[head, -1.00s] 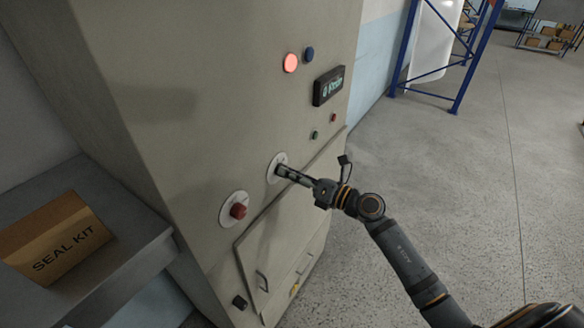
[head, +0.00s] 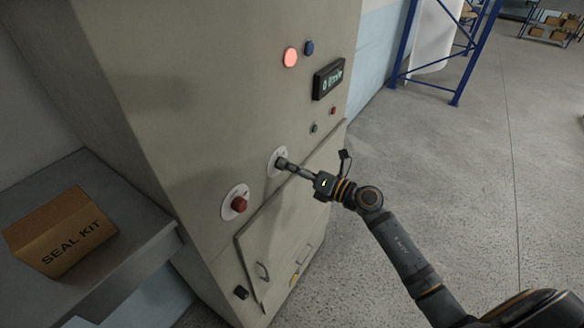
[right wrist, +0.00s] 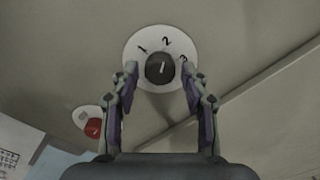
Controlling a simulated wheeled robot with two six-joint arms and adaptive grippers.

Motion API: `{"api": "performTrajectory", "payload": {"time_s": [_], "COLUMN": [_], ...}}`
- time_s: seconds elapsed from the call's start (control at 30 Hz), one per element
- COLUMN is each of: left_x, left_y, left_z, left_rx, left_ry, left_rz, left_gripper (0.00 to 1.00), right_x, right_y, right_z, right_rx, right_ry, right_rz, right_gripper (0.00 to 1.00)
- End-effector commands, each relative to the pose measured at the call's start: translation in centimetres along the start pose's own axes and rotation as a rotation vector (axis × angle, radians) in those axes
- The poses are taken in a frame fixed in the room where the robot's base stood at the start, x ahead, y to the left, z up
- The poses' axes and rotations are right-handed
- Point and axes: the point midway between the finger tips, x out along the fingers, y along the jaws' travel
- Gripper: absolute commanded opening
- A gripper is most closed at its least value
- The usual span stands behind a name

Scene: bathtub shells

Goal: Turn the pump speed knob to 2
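The pump speed knob (right wrist: 160,68) is a dark round knob on a white dial plate (right wrist: 138,52) marked 1, 2, 3. Its white pointer line tilts slightly right of upright and points roughly at the 2. In the head view the knob (head: 281,163) sits on the front of the beige cabinet. My right gripper (right wrist: 160,78) is open, one finger on each side of the knob, with gaps to it in the right wrist view. In the head view the right gripper (head: 293,169) is close to the dial. My left gripper is not in view.
A red knob (head: 239,204) on a white plate is lower left of the dial. A lit red lamp (head: 290,57), blue button (head: 309,47) and small display (head: 328,80) are above. A SEAL KIT box (head: 60,232) stands on a grey bench.

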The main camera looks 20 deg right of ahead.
Motion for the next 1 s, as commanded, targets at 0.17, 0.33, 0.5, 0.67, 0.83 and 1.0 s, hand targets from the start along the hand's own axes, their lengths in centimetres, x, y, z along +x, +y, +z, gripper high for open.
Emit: {"api": "performTrajectory", "payload": {"time_s": [0.17,0.33,0.5,0.67,0.83,1.0], "left_x": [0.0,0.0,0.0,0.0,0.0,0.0], "left_y": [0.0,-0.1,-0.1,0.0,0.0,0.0], "left_z": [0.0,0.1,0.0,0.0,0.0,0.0], "left_rx": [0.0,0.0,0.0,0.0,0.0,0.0], "left_ry": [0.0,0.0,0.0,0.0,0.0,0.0], "left_rz": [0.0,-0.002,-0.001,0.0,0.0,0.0], "left_gripper": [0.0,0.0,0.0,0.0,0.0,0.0], "right_x": [0.0,-0.2,-2.3,-5.0,-6.6,-7.3], "right_y": [0.0,-0.1,-0.2,-0.1,0.0,-0.1], "right_z": [0.0,-0.1,-0.2,-0.2,-0.1,0.0], "right_rx": [0.0,-0.001,-0.003,-0.002,-0.004,-0.002], "right_ry": [0.001,0.002,0.007,0.009,0.003,0.001], "right_rz": [0.0,-0.001,-0.005,-0.004,0.002,-0.001], "right_gripper": [0.56,0.56,0.56,0.56,0.56,0.56]}}
